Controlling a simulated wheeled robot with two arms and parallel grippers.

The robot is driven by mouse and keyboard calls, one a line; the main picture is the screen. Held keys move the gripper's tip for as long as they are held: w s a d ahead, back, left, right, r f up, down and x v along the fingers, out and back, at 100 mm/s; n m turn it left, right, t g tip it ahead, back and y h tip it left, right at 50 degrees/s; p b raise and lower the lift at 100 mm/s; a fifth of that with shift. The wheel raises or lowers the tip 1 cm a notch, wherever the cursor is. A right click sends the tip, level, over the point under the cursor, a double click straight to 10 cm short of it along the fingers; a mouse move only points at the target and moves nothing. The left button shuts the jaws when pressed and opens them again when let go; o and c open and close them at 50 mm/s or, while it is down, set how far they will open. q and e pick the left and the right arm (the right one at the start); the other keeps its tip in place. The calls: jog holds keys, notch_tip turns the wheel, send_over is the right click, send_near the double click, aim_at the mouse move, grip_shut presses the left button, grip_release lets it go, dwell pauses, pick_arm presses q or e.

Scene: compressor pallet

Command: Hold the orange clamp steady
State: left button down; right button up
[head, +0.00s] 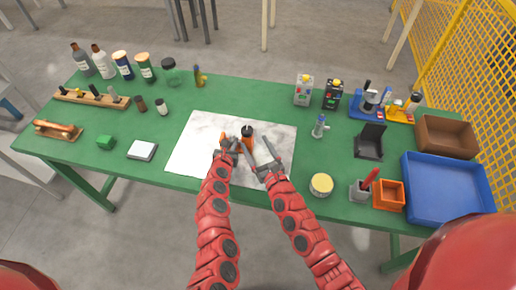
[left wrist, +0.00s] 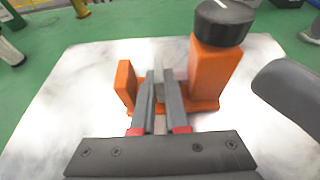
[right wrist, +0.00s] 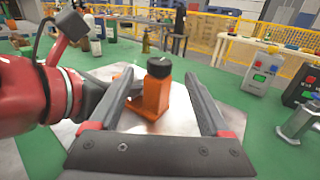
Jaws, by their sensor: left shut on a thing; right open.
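The orange clamp (left wrist: 212,75) with a black knob on top stands upright on a white marbled mat (head: 190,160) at the middle of the green table. It also shows in the head view (head: 248,142) and in the right wrist view (right wrist: 152,98). My left gripper (left wrist: 164,78) is shut on the clamp's low middle part, between its short orange post and its tall post. My right gripper (right wrist: 155,90) is open and empty, with the clamp ahead between its fingers but apart from them. What the left fingers touch is partly hidden.
A round yellow-topped tin (head: 321,185), a grey holder with a red-handled tool (head: 362,190), an orange bin (head: 388,195) and a blue tray (head: 447,190) stand on the right. A white block (head: 142,150) and green block (head: 105,142) lie left. Bottles line the back left.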

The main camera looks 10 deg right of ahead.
jog(key=shift+s+d, duration=0.2)
jog(key=shift+s, duration=0.35)
